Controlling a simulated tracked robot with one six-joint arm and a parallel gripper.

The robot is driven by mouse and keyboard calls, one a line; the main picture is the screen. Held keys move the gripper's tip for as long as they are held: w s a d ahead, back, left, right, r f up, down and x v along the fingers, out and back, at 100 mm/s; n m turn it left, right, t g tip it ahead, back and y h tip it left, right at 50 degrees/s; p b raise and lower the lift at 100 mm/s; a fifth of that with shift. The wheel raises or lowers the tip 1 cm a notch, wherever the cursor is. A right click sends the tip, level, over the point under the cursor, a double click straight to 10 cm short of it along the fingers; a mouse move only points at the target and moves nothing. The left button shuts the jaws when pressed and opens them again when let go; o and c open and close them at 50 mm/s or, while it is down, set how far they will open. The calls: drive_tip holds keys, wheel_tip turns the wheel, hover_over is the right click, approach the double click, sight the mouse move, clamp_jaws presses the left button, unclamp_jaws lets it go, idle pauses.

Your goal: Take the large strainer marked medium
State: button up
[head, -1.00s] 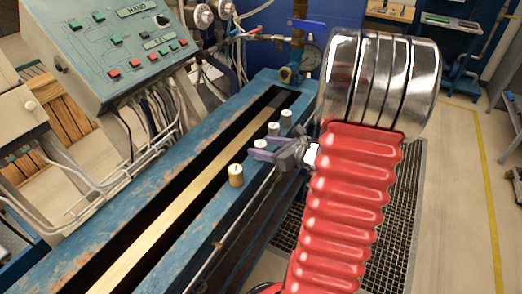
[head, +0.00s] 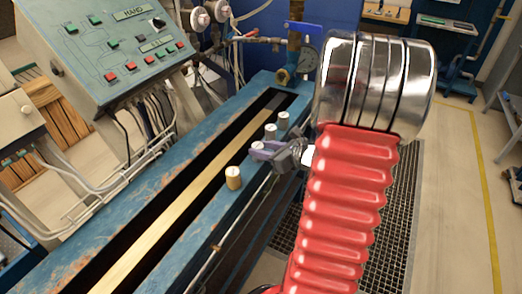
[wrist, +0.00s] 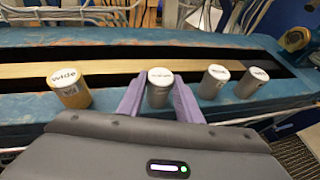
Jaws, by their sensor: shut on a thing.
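My gripper (wrist: 159,100) is shut on a grey cylindrical strainer (wrist: 159,92), with one purple finger on each side. Its white top label is blurred and I cannot read it surely. It stands upright on the blue bench ledge, in row with the others; I cannot see any lift. In the head view my gripper (head: 268,151) is at the ledge's right edge and mostly hides this strainer; its white top (head: 257,145) shows.
A brass-coloured strainer marked wide (wrist: 69,90) stands to the left. Two more grey strainers (wrist: 214,82) (wrist: 252,82) stand close on the right. A blue bench (head: 190,215) has a long dark slot behind the row. A control panel (head: 115,50) rises at left.

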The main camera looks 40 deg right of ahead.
sight(262, 148)
wheel_tip(262, 148, up, 10)
drive_tip(key=shift+f, duration=0.1)
idle(0.4)
idle(0.6)
